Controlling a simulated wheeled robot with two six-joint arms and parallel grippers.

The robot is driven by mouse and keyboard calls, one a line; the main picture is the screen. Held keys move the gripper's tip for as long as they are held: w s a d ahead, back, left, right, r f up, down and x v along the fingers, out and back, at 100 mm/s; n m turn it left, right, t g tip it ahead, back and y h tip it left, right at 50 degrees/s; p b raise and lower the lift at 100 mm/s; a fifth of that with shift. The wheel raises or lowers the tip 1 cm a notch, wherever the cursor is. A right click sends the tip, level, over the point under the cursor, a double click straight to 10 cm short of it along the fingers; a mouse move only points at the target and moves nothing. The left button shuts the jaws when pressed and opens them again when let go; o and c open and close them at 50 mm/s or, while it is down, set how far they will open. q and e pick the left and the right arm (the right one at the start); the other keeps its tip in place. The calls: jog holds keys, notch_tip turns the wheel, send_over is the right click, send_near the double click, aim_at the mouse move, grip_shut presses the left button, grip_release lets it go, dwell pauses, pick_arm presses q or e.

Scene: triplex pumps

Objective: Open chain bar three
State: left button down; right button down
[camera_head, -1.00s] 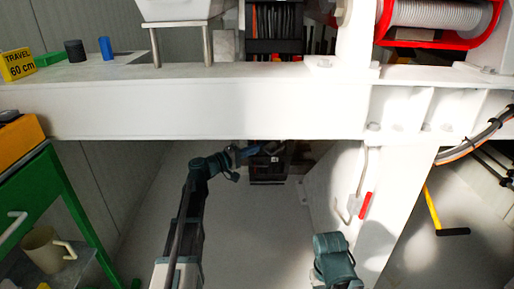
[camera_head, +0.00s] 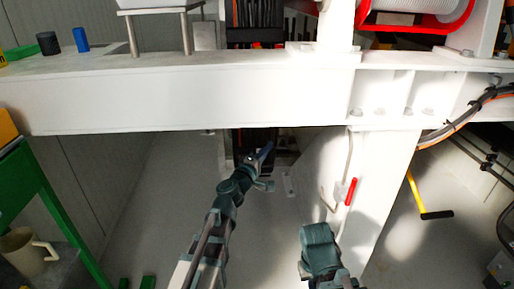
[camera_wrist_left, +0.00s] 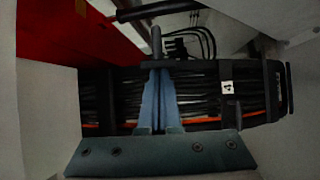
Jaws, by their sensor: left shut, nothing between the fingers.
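The cable chain (camera_head: 255,140) hangs below the white beam in the head view, partly hidden by my left gripper. In the left wrist view the chain (camera_wrist_left: 200,82) fills the middle, with black bars across a bundle of dark and orange cables. A white label (camera_wrist_left: 227,87) that seems to read 4 is on its right part. I cannot tell which bar is number three. My left gripper (camera_head: 266,151) is at the chain, and its blue fingers (camera_wrist_left: 159,75) are shut and empty in front of it. A grey rod (camera_wrist_left: 156,42) stands up just beyond the fingertips. Contact is unclear.
The white beam (camera_head: 180,98) crosses above my left arm. A green frame (camera_head: 60,220) with a mug (camera_head: 25,250) is at left. A red panel (camera_wrist_left: 80,32) is close by at upper left.

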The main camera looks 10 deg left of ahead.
aim_at(280, 149)
pick_arm(q)
jog(key=shift+w+d, duration=0.15)
jog(key=shift+d, duration=1.7)
